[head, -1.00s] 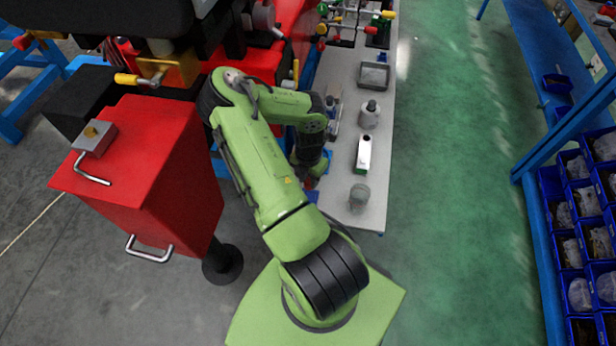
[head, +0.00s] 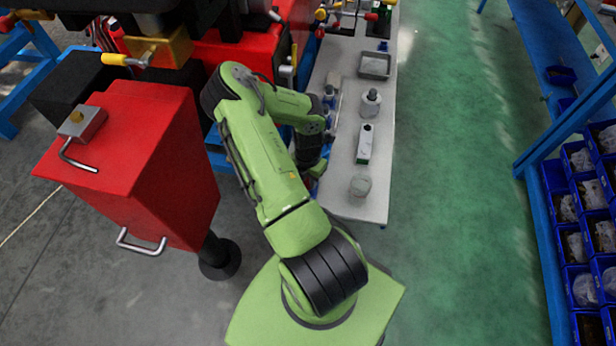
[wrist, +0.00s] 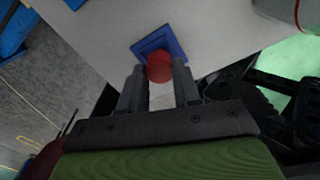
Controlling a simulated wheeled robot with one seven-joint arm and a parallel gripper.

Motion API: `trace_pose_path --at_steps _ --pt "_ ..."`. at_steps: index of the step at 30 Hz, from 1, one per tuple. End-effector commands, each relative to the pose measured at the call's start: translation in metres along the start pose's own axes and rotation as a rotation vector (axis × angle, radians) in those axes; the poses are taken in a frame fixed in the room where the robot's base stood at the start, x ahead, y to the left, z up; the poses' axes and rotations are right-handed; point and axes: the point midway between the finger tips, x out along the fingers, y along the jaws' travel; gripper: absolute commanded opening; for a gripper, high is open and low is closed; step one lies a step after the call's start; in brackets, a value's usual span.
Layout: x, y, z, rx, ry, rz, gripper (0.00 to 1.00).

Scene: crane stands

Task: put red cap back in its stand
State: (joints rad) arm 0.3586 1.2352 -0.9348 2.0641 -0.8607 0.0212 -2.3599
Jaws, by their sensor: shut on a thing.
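The red cap (wrist: 159,67) is a round red piece between the tips of my gripper (wrist: 158,80) in the wrist view. My gripper is shut on it. A blue square stand (wrist: 160,45) with a raised rim lies on the light grey table just beyond the cap in that view. The cap overlaps the stand's near part in the picture. I cannot tell whether the cap touches the stand or is held above it. In the head view my arm hides most of my gripper, the cap and the stand, at the table's left edge.
The narrow grey table (head: 375,210) carries a glass jar (head: 360,185), a green-and-white box (head: 364,144), a grey bottle (head: 370,103) and a metal tray (head: 375,66). A red cabinet (head: 135,165) stands left of my arm. The green floor (head: 450,200) to the right is clear.

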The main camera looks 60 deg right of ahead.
Motion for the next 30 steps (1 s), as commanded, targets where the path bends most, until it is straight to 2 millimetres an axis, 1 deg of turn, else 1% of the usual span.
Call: trace_pose_path --at_steps 11,23,24,29,30 --pt "0.0 0.0 0.0 0.0 0.0 0.0 0.0" --pt "0.016 0.0 0.0 0.0 0.001 0.0 0.0" --pt "0.016 0.0 0.0 0.0 0.0 0.0 0.35" --pt "0.015 0.0 0.0 0.0 0.0 0.0 0.6" --pt "0.015 0.0 0.0 0.0 0.0 0.0 0.62"
